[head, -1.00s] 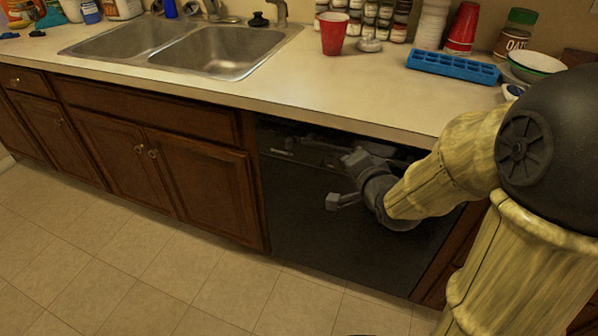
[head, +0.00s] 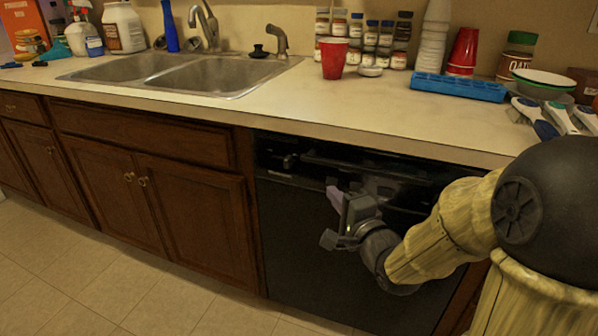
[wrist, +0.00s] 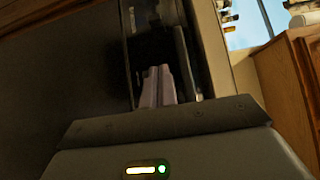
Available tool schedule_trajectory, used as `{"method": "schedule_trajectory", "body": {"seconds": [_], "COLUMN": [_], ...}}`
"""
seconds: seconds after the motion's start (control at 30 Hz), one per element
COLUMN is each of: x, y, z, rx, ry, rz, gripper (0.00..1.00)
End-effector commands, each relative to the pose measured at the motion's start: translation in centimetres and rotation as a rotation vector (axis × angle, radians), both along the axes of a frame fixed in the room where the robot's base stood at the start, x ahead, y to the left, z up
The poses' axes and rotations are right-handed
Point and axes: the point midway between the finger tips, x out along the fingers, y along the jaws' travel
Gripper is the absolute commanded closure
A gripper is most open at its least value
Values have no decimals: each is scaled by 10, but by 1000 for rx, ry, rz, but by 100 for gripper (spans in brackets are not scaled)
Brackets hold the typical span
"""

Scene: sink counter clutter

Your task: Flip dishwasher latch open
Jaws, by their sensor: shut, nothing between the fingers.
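The black dishwasher (head: 300,235) is closed under the counter, with a dark control panel (head: 275,150) along its top. A dark bar-like part (head: 345,163) runs across the panel, and a small knob-like part (head: 290,162) shows at its left. I cannot tell for sure which part is the latch. My gripper (head: 334,197) is in front of the door just below the panel, fingers pointing up and left. In the wrist view, its pale fingers (wrist: 156,86) are shut together with nothing between them, before the dark panel. Contact with the panel cannot be told.
The counter edge (head: 380,142) overhangs just above the panel. Wooden cabinets (head: 190,205) adjoin the dishwasher on the left. A red cup (head: 334,60), a blue tray (head: 458,87) and brushes (head: 535,118) stand on the counter. The floor (head: 120,290) at left is clear.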

Motion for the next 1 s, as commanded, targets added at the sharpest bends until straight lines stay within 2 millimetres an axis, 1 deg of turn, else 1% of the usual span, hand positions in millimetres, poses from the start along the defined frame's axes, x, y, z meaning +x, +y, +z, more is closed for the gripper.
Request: {"method": "schedule_trajectory", "body": {"seconds": [0.43, 1.0], "x": [11, 21], "y": [3, 9], "z": [7, 5], "rx": [8, 5], "ry": [2, 3], "rz": [9, 5], "gripper": [100, 100]}}
